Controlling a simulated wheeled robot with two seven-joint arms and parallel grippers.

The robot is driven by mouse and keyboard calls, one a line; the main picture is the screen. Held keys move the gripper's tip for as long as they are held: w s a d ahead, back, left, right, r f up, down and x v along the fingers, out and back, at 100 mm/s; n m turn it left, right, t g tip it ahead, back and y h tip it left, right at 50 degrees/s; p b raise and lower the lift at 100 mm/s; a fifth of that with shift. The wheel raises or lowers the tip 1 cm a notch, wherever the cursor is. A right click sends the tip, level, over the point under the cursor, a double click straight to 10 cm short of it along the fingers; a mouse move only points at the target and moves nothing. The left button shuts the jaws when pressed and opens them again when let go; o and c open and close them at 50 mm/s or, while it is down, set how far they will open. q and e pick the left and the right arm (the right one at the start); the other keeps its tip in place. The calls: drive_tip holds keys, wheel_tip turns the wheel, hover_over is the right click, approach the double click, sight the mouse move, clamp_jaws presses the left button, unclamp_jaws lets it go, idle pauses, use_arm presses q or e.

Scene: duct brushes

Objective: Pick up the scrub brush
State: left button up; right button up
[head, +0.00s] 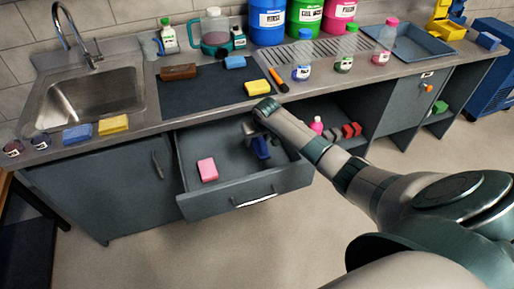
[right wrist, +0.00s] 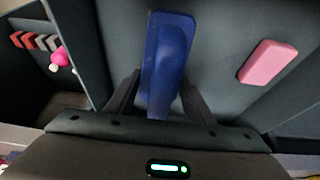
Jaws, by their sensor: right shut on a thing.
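The scrub brush, a dark blue block-like piece (head: 261,147), is inside the open drawer (head: 245,190). My right gripper (head: 254,128) reaches down into the drawer from the right and is shut on it. In the right wrist view the blue brush (right wrist: 168,62) stands between the two dark fingers of the gripper (right wrist: 160,88), with its long side running away from the palm. Its bristles are not clearly visible. I cannot tell whether it still touches the drawer floor. My left gripper is not in view.
A pink sponge (head: 207,169) lies in the drawer, left of the brush. The drawer walls stand close around my right gripper. Above is a counter with a sink (head: 90,97), a dark mat (head: 205,92), bottles and sponges. An open shelf holds red blocks (head: 350,130).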

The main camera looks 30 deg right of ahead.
drive_tip(key=shift+r, duration=1.7)
drive_tip(key=shift+o, duration=1.1)
drive_tip(key=shift+w+a+r, duration=0.1)
drive_tip(key=shift+a+r, duration=0.05)
drive_tip(key=shift+r, duration=0.1)
drive_tip(key=shift+c, duration=0.2)
drive_tip(key=a+r+n, duration=0.1)
drive_tip(key=a+r, duration=1.2)
drive_tip(key=r, duration=0.2)
drive_tip(key=s+a+r, duration=0.4)
drive_tip(key=s, duration=0.3)
drive_tip(key=s+a+r+n+y+b, duration=0.1)
drive_tip(key=s+a+r, duration=0.3)
drive_tip(key=s, duration=0.3)
drive_tip(key=shift+s+a+r+n+b, duration=0.3)
drive_tip(key=shift+s+a+r, duration=0.1)
drive_tip(key=shift+r, duration=0.05)
